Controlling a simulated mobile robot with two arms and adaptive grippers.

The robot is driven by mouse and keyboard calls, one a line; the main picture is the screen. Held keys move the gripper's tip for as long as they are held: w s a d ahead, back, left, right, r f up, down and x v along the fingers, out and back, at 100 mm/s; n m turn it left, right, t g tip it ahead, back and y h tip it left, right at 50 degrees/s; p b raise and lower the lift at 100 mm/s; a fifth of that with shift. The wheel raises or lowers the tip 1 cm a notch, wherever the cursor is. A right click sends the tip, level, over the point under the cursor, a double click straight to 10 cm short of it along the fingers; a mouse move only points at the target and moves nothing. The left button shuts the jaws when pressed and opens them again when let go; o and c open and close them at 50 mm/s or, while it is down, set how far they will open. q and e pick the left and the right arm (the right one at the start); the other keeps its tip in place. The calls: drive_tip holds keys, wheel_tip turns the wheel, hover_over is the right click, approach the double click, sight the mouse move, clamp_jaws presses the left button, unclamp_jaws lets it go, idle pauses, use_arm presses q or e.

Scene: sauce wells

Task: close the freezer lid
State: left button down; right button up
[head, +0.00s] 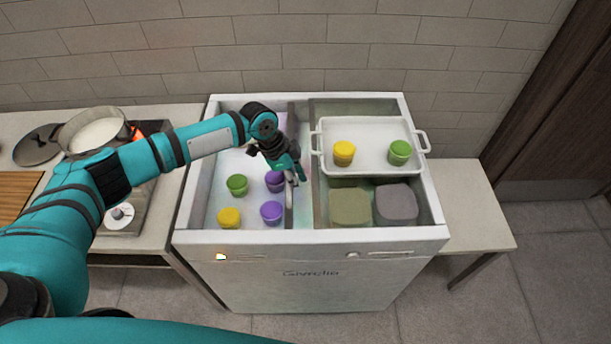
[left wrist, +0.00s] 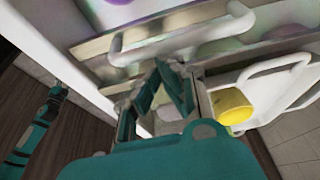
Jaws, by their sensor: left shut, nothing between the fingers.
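The white freezer (head: 310,237) stands in the middle of the head view. Its lid seems to be a tinted see-through panel (head: 222,160) over the left half, with a grey frame edge near the middle. The right half is uncovered. A pale handle (head: 290,192) is on that edge; the left wrist view shows what looks like the same curved handle (left wrist: 180,36). My left gripper (head: 297,178) is shut and empty, beside the handle; contact cannot be told. It also shows in the left wrist view (left wrist: 168,92). My right gripper is not in view.
A white tray (head: 370,170) with a yellow cup (head: 344,153) and green cup (head: 400,152) lies across the right half's rear. Two containers are below it. Several cups show in the left half. A pot (head: 95,133) stands on the left counter.

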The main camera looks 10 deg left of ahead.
use_arm(q)
drive_tip(key=s+a, duration=0.3)
drive_tip(key=a, duration=0.9)
drive_tip(key=s+a, duration=0.3)
drive_tip(key=a, duration=0.9)
drive_tip(key=shift+s, duration=0.15)
drive_tip(key=shift+d, duration=0.1)
drive_tip(key=d+r+p, duration=0.2)
drive_tip(key=d+p, duration=0.1)
drive_tip(key=d, duration=0.1)
drive_tip(key=b+v, duration=0.3)
drive_tip(key=v, duration=0.5)
drive_tip(key=shift+w+a+r, duration=0.35)
drive_tip(key=shift+w, duration=0.15)
